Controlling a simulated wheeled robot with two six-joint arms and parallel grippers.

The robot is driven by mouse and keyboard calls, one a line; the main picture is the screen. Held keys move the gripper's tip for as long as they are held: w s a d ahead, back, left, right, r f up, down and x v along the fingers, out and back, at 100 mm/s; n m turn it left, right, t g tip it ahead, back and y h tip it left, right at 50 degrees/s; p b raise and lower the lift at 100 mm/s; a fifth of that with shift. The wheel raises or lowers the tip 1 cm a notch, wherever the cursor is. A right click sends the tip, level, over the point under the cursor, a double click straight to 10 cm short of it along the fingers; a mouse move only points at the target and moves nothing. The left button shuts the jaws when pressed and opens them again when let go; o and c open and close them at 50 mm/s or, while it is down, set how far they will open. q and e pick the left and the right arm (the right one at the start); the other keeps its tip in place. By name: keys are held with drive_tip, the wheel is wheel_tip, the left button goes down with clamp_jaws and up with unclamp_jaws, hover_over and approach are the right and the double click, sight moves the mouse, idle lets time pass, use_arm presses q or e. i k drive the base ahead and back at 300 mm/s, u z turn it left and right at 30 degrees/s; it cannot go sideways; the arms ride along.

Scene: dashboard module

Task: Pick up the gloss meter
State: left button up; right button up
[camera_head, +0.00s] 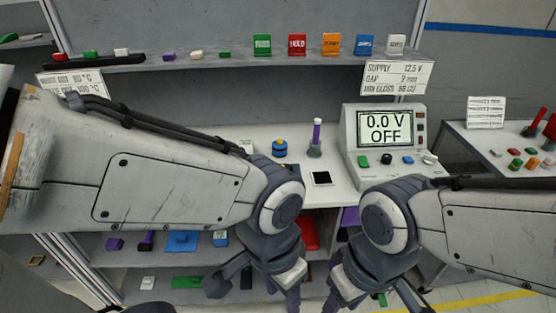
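No object in view carries a readable gloss meter label, so I cannot tell for certain which one it is. Candidates on the bench are a small blue and yellow device (280,149) and a flat black-faced square (321,178) near the front edge. My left gripper (256,292) hangs low in front of the lower shelves, its fingers apart with nothing seen between them. My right gripper (381,301) hangs to its right, also with fingers apart and empty. Both are below and in front of the bench top. My forearms hide part of the bench.
A power supply (350,150) reading 0.0 V OFF stands at the bench's right. An upper shelf (230,65) holds coloured blocks and cards. Lower shelves hold small parts, including a blue piece (182,242). A side table (470,135) stands right.

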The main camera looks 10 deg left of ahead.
sight(248, 144)
drive_tip(key=k, duration=0.65)
drive_tip(key=u, duration=0.6)
drive_tip(key=i, duration=0.5)
drive_tip(key=u, duration=0.9)
drive_tip(key=i, duration=1.3)
drive_tip(key=z, duration=0.55)
